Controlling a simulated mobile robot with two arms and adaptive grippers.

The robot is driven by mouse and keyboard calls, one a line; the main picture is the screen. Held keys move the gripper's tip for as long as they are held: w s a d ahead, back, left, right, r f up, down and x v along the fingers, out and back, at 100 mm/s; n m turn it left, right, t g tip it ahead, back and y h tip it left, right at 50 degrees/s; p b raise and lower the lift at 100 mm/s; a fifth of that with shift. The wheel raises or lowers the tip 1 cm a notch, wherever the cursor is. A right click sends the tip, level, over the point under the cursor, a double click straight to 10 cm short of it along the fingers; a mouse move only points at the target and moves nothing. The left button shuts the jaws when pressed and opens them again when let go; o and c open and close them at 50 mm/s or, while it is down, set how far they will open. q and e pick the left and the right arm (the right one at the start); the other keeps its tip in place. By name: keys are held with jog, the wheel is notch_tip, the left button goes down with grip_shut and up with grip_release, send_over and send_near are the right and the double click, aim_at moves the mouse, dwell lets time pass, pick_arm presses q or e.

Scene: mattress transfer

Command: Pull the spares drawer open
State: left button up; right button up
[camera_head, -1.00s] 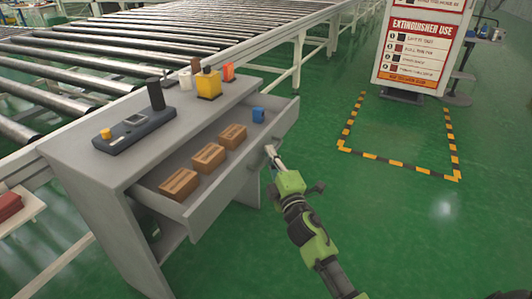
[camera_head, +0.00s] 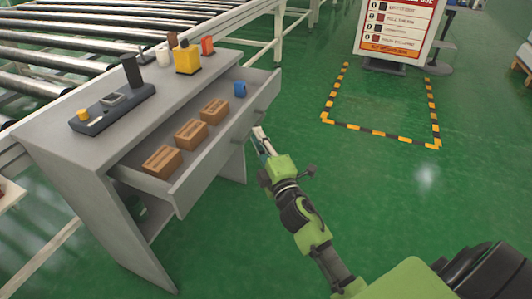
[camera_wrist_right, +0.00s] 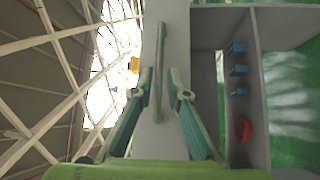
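The spares drawer (camera_head: 222,147) stands well out of the grey desk in the head view. It holds several brown boxes (camera_head: 191,133) and a small blue item (camera_head: 240,88). My right gripper (camera_head: 259,134) is low beside the outer face of the drawer front. In the right wrist view its two fingers (camera_wrist_right: 157,86) are apart, with a long grey bar handle (camera_wrist_right: 160,70) in line between them. I see no finger closed on the handle, and the remaining gap is hard to judge. My left gripper is not in view.
The desk top (camera_head: 62,145) carries a dark device (camera_head: 113,108), a yellow item (camera_head: 187,60) and an orange one (camera_head: 207,46). A roller conveyor (camera_head: 60,65) runs behind. Green floor is free to the right, up to a striped floor marking (camera_head: 380,131) and a sign stand (camera_head: 398,30).

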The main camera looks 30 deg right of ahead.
jog(key=s+a+f, duration=0.1)
jog(key=s, duration=0.6)
jog(key=shift+s, duration=0.35)
